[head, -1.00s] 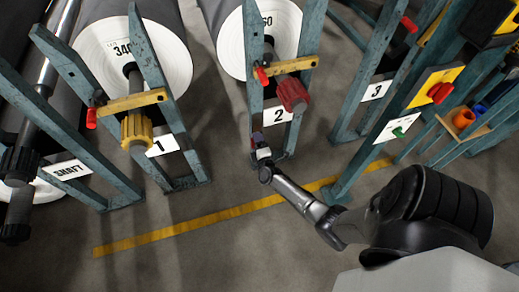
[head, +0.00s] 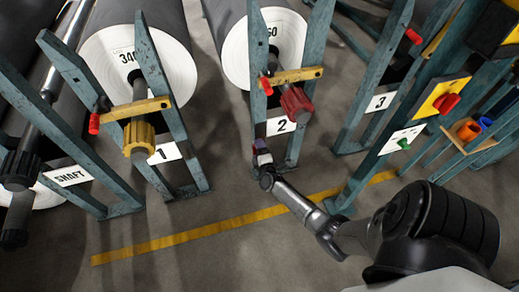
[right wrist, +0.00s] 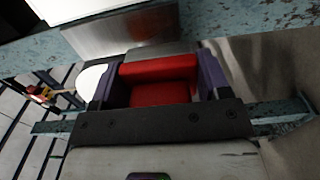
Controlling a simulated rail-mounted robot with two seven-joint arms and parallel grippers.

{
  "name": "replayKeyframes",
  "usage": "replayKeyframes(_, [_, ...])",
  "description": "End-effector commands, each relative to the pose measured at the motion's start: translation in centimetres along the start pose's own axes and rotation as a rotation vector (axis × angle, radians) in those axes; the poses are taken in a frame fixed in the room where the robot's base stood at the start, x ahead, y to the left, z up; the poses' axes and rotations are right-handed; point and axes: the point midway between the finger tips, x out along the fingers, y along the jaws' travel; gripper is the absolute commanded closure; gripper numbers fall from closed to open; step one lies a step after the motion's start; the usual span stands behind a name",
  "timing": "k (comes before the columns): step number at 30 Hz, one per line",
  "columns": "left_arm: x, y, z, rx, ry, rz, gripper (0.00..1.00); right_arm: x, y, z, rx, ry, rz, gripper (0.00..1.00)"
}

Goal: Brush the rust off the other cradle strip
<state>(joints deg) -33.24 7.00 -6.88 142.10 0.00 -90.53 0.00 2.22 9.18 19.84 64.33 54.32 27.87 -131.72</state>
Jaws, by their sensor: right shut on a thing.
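My right gripper (head: 261,150) is at the lower front of stand 2, by its left post and just below left of the white number 2 plate (head: 281,126). In the right wrist view, its purple fingers (right wrist: 158,88) are shut on a red block-like tool (right wrist: 163,92), whose pale grey end faces the stand. A dull grey-brown metal strip (right wrist: 120,33) lies just beyond that end, along a worn blue beam (right wrist: 245,18). I cannot tell whether the tool touches the strip, or whether rust is on it. My left gripper is out of view.
Stand 1 with a yellow knob (head: 138,137) is to the left. A red knob (head: 296,102) sticks out above my gripper. At right are the stand 3 plate (head: 380,102) and a small shelf with cups (head: 467,131). The floor around the yellow line (head: 235,221) is clear.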

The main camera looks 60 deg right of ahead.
Motion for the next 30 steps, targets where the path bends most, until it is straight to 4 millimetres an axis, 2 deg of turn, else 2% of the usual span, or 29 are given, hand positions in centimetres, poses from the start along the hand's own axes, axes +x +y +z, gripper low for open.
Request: replayKeyframes(30, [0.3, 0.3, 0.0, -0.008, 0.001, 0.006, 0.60, 1.8, 0.0, 0.0, -0.001, 0.000, 0.000, 0.49])
